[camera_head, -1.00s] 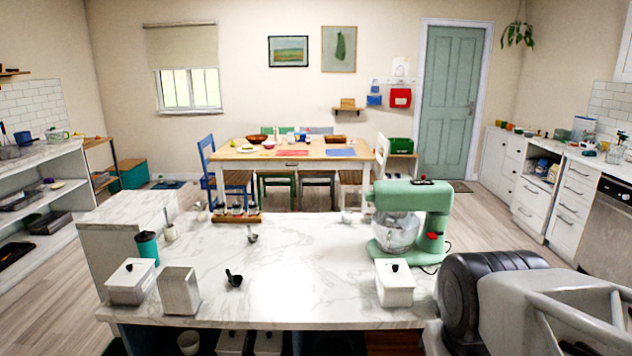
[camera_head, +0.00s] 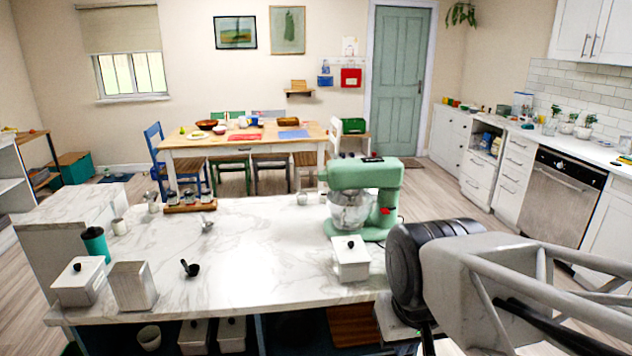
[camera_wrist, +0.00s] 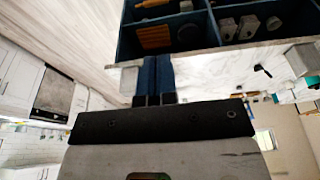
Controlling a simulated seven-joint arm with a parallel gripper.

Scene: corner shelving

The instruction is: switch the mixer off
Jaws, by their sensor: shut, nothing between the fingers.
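The mint-green mixer (camera_head: 377,176) stands on the right end of the marble island. Its head is lowered over a clear bowl (camera_head: 349,212). A red control (camera_head: 387,211) shows on the side of its stand, and a dark part with a small red spot is on top. I cannot tell its on/off setting. My gripper (camera_wrist: 156,62) shows in the wrist view with its two blue fingers together and empty. I cannot make out the mixer there. In the head view my arm is at the lower right, in front of the island, with the fingers not clearly visible.
A white lidded canister (camera_head: 350,261) stands just in front of the mixer on the island (camera_head: 250,255). More canisters, a teal cup (camera_head: 95,243) and a small black scoop (camera_head: 190,268) are at the left. The island's middle is mostly clear. Shelves below hold boxes.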

